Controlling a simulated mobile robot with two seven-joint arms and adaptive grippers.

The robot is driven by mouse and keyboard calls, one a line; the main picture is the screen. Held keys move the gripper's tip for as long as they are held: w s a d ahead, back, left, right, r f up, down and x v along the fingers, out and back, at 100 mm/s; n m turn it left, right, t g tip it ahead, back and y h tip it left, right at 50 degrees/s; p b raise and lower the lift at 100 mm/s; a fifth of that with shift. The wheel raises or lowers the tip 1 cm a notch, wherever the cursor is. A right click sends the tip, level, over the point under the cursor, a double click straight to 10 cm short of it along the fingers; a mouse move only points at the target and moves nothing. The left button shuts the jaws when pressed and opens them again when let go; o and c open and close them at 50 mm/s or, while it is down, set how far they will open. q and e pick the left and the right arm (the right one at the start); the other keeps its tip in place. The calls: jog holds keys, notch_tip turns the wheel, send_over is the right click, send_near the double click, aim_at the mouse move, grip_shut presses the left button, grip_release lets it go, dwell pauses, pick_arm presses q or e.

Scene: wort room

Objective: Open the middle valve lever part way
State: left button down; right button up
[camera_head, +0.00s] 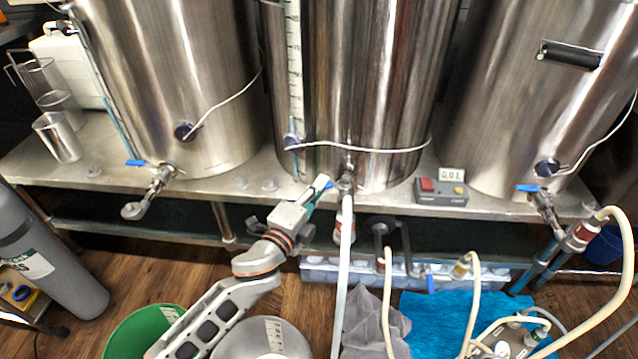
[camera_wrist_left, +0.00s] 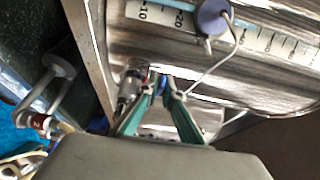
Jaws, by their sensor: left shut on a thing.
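The middle kettle (camera_head: 365,90) is a tall steel vessel on the bench. Its valve (camera_head: 346,181) sits low on the front, with a pale hose running down from it. The blue middle valve lever (camera_head: 328,185) shows only as a small piece at my left gripper (camera_head: 318,188), which reaches it from the left. In the left wrist view the green fingers of my left gripper (camera_wrist_left: 163,88) are shut on the blue lever (camera_wrist_left: 161,84), beside the metal valve body (camera_wrist_left: 130,84). The fingers hide most of the lever. My right gripper is not in view.
The left kettle (camera_head: 175,80) and right kettle (camera_head: 530,95) have their own blue-levered valves. A controller box (camera_head: 441,191) stands on the bench right of the middle valve. Hoses hang at the right. A green bucket (camera_head: 143,331) and grey gas cylinder (camera_head: 45,255) are on the floor.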

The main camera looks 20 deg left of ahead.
pick_arm(q)
jog(key=shift+s+d+n+y, duration=0.3)
jog(key=shift+n+y, duration=0.3)
jog(key=shift+y, duration=0.3)
jog(key=c, duration=2.2)
grip_release()
jog(key=shift+s, duration=0.15)
jog(key=s, duration=1.1)
jog(key=shift+s, duration=0.4)
